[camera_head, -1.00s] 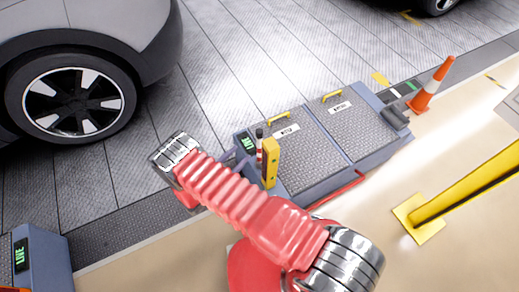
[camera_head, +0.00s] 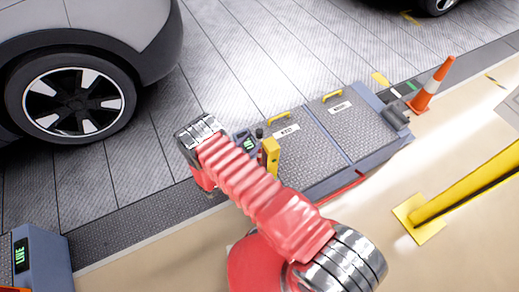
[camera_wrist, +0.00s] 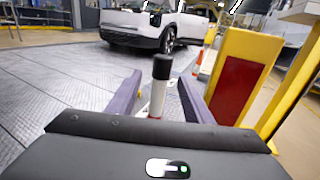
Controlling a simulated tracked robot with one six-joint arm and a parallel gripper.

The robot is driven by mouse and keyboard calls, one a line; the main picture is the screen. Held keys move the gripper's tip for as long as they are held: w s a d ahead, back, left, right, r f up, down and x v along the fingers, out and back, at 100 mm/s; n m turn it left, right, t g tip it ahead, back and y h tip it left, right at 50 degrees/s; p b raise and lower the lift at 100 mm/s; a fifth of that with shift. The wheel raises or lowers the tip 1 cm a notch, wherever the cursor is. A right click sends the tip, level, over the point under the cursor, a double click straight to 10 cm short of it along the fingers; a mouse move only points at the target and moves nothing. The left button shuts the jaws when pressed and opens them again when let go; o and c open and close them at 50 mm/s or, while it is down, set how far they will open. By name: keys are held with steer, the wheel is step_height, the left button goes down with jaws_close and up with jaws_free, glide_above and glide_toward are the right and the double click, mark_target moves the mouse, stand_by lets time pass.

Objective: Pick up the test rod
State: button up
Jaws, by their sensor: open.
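The test rod (camera_wrist: 160,80) stands upright in the wrist view, with a black cap, a white body and a red band. It appears between the two grey-purple fingers of my gripper (camera_wrist: 159,98), which are open with gaps on both sides. I cannot tell how far the rod lies beyond the fingertips. The rod's lower end is hidden by the gripper body. In the head view the rod's dark top (camera_head: 259,133) shows just left of a yellow block (camera_head: 271,155). The gripper's fingers are mostly hidden there behind my red arm.
The yellow block with a red panel (camera_wrist: 240,75) stands close right of the gripper. Flat plated boxes (camera_head: 317,140) with yellow handles lie beside the rod. A cone (camera_head: 432,85), a yellow rail (camera_head: 465,190) and a parked car (camera_head: 85,75) stand farther off.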

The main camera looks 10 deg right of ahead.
mark_target(260, 136)
steer(key=shift+f+x, duration=0.1)
steer(key=shift+x, duration=1.2)
steer(key=shift+f+x, duration=0.15)
steer(key=shift+x, duration=1.15)
steer(key=shift+s, duration=0.1)
steer(key=shift+c, duration=0.5)
jaws_close()
